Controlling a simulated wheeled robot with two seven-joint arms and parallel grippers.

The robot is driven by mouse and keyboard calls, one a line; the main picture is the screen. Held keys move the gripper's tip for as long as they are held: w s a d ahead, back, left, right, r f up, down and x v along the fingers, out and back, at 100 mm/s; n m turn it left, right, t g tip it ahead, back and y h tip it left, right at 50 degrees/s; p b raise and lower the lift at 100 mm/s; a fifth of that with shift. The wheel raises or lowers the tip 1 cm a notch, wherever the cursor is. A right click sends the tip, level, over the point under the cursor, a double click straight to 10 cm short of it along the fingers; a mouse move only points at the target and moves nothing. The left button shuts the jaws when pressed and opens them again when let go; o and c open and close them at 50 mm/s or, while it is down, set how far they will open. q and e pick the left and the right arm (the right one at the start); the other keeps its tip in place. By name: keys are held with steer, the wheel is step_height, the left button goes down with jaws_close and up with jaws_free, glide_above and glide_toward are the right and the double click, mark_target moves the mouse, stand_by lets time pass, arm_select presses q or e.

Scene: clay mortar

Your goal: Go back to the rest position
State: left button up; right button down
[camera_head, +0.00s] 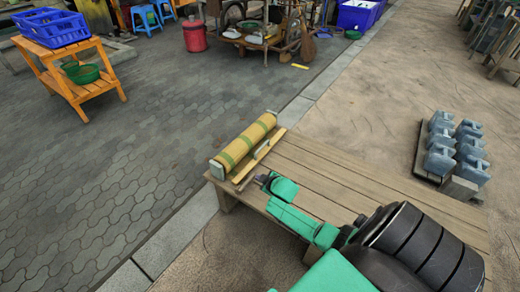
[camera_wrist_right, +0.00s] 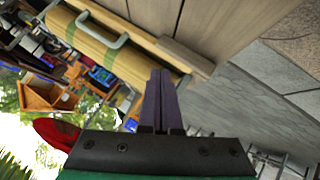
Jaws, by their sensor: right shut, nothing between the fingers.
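My right gripper (camera_head: 262,178) reaches in from the lower right of the head view, over the left end of the wooden table (camera_head: 345,190). Its green and black arm covers the near part of the table. In the right wrist view the two dark fingers (camera_wrist_right: 158,100) are together with nothing between them. A yellow roller with green bands (camera_head: 245,142) lies at the table's left end, just beyond the gripper and apart from it. It also shows at the upper left of the wrist view (camera_wrist_right: 88,32). My left gripper is not in view.
A thin wooden strip (camera_head: 258,156) lies beside the roller. Grey-blue weights (camera_head: 441,145) stand on the ground right of the table. An orange stand (camera_head: 75,80) with a blue crate (camera_head: 50,28) is at the upper left. The paving between is clear.

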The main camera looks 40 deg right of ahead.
stand_by(0.4)
steer(key=s+a+f+m+g+y, duration=0.1)
steer(key=s+a+f+g, duration=0.3)
steer(key=s, duration=0.5)
steer(key=s+a+f+m+g, duration=0.2)
steer(key=s+a+f, duration=0.1)
steer(key=s+a, duration=0.4)
steer(key=s+a+f+m+g+y, duration=0.1)
steer(key=s+a+f+g, duration=0.3)
steer(key=s, duration=0.6)
arm_select(q)
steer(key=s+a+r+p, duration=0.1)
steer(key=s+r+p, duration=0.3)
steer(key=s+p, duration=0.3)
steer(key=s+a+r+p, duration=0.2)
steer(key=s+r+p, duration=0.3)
steer(key=p, duration=1.1)
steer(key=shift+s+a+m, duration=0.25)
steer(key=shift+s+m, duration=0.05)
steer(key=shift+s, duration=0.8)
arm_select(e)
steer(key=s+d+r, duration=0.2)
steer(key=s+r, duration=0.7)
steer(key=s, duration=0.5)
steer(key=shift+s+d+r+n+t, duration=0.2)
steer(key=shift+s+d+n+t, duration=0.1)
steer(key=shift+s+t, duration=0.1)
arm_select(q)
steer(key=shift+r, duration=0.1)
